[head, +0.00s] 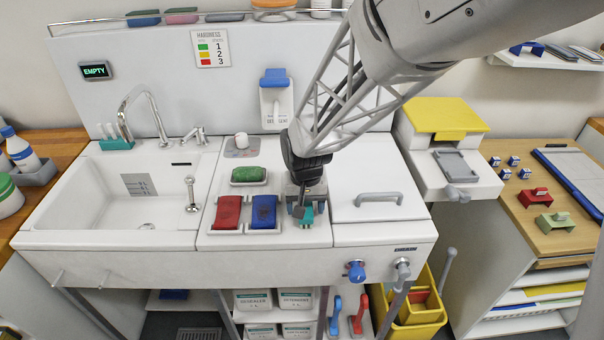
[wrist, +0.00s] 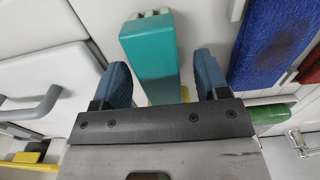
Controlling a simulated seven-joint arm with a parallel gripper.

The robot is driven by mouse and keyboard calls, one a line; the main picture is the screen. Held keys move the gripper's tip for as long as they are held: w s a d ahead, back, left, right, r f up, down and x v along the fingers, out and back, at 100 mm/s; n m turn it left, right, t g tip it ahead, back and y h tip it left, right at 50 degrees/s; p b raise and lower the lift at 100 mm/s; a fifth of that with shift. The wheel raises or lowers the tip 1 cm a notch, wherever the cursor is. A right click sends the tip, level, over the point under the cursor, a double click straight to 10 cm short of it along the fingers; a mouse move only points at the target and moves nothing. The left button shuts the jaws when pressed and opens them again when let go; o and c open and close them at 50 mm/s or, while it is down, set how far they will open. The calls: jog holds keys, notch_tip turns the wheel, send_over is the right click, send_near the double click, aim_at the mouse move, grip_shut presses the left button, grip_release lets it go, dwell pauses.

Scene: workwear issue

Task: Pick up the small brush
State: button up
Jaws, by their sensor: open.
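A teal block (wrist: 150,55) with pale tufts at its far end, which looks like the small brush, lies between my fingers in the wrist view. My gripper (wrist: 163,82) is open, with one blue fingertip on each side of the block and a visible gap to both. In the head view my gripper (head: 303,205) points down at the counter, right of the blue pad. The teal end of the brush (head: 307,216) shows below it; the rest is hidden by the gripper. I cannot tell the height of the fingertips over the counter.
A blue pad (head: 264,212) lies close to the left of my gripper, with a red pad (head: 228,212) and a green pad (head: 248,175) beyond. A lid with a grey handle (head: 379,198) is at the right. The sink (head: 68,205) is at the far left.

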aim_at(305, 204)
jog(key=shift+f, duration=0.25)
dwell(0.6)
jog(key=c, duration=1.1)
jog(key=shift+r, duration=0.15)
jog(key=shift+r, duration=0.5)
notch_tip(305, 204, up, 3)
jog(key=s+d+r, duration=0.1)
jog(key=s+d, duration=0.3)
jog(key=s, duration=1.1)
jog(key=shift+s+d, duration=0.15)
jog(key=shift+s, duration=0.1)
jog(key=shift+r, duration=0.1)
